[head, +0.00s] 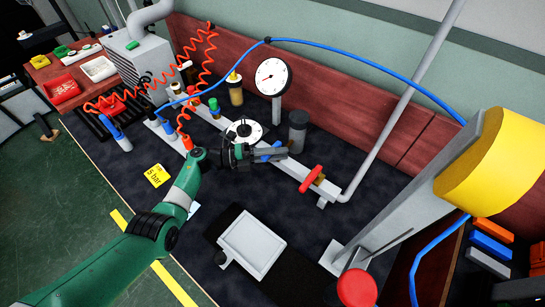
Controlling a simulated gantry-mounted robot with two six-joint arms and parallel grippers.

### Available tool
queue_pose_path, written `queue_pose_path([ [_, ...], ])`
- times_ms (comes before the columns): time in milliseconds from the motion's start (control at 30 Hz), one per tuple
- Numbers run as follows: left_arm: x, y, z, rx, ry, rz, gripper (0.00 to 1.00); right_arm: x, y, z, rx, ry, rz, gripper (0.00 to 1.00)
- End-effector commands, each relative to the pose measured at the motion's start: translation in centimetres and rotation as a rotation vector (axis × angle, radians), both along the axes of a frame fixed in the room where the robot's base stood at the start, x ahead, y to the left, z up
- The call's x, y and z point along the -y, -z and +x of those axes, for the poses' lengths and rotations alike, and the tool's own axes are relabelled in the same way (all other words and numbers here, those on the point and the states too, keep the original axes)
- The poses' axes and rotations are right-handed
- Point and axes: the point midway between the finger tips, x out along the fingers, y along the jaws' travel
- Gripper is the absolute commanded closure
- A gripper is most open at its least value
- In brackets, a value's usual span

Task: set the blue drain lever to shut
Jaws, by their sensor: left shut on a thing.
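The blue drain lever (264,157) sits on the grey manifold bar (240,142) in the middle of the bench. Parts of it show beside the jaws of my left gripper (278,153); the rest is hidden behind them. My left gripper is shut on the blue lever. Its arm comes in from the lower left. I cannot tell the lever's exact angle. My right gripper is not in view.
A red lever (312,179) sits further right on the bar. A round gauge (270,77) and a dark grey cylinder (298,131) stand behind. A white tray (253,245) lies in front. A blue hose (350,52) arches overhead. A yellow 5 bar card (157,175) lies left.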

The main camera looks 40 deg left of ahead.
Motion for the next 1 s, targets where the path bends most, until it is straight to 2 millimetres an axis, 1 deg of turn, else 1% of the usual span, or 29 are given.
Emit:
queue_pose_path([
  [33, 0.03, 0.12, 0.04, -0.001, 0.005, 0.001, 1.00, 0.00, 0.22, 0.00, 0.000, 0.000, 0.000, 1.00],
  [400, 0.11, 0.04, 0.03, -0.001, 0.010, 0.001, 1.00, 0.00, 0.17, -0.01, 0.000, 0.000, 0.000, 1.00],
  [433, 0.11, 0.04, 0.03, -0.001, 0.009, 0.001, 0.74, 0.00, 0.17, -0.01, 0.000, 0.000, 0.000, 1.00],
  [567, 0.11, 0.04, 0.03, -0.001, 0.009, 0.001, 0.51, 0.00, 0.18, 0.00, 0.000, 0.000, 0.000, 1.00],
  [600, 0.11, 0.04, 0.03, -0.001, 0.009, 0.001, 0.47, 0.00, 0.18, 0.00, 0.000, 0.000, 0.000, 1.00],
  [867, 0.04, 0.02, -0.02, -0.001, 0.008, 0.001, 0.47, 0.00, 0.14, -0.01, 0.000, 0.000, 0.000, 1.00],
  [1000, -0.86, -0.12, -0.86, -0.001, 0.005, 0.000, 0.47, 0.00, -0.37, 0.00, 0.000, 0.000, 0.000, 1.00],
])
